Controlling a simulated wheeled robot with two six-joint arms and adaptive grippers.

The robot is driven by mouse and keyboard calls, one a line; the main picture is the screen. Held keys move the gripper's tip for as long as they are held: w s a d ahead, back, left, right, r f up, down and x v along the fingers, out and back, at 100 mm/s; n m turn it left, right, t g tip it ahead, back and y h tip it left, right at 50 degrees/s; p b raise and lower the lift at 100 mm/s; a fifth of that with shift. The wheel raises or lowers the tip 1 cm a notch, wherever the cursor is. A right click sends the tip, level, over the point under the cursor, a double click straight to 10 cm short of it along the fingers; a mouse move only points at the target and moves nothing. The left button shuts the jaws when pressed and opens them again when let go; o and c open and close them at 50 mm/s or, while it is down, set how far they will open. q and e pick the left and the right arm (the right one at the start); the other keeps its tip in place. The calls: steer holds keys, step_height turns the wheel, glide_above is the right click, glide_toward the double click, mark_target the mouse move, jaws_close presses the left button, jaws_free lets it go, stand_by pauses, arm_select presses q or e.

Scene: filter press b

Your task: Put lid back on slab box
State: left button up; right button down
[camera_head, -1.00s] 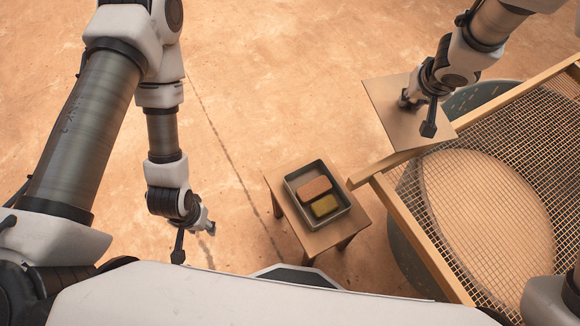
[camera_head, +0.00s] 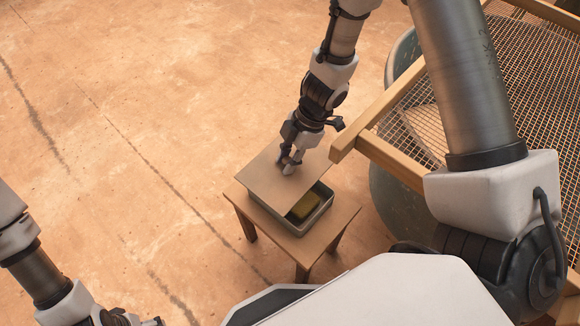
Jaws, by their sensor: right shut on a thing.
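The lid (camera_head: 262,182) is a flat tan square panel. My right gripper (camera_head: 288,170) is shut on it near its upper right part. The lid covers the upper left part of the slab box (camera_head: 316,222), a grey open-topped tray on a small wooden table (camera_head: 341,219). I cannot tell whether the lid touches the box rim. A yellow-olive slab (camera_head: 304,207) shows in the uncovered part of the box; the pink slab is hidden. At the lower left, part of my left gripper (camera_head: 150,321) shows, mostly cut off by the frame edge.
A wood-framed mesh screen (camera_head: 408,130) lies over a large grey-green tub (camera_head: 384,190) right of the table. A corner of its frame (camera_head: 345,147) juts close to the lid and my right arm. The floor to the left is clear.

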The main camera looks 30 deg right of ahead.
mark_target(291, 179)
steer(key=f, duration=0.1)
steer(key=s+f+b, duration=0.1)
steer(key=f, duration=0.1)
steer(key=shift+d+f, duration=0.2)
steer(key=shift+f, duration=0.05)
step_height(291, 179, down, 4)
steer(key=b, duration=0.5)
steer(key=shift+f, duration=0.1)
steer(key=shift+f+b, duration=0.8)
steer(key=shift+f, duration=0.1)
arm_select(q)
step_height(291, 179, down, 9)
steer(key=shift+r+p, duration=0.55)
steer(key=shift+p, duration=0.1)
arm_select(e)
steer(key=shift+r, duration=0.1)
arm_select(q)
steer(key=shift+r, duration=0.2)
arm_select(e)
steer(key=shift+f, duration=0.2)
arm_select(q)
steer(key=shift+r+p, duration=0.3)
steer(key=shift+p, duration=0.15)
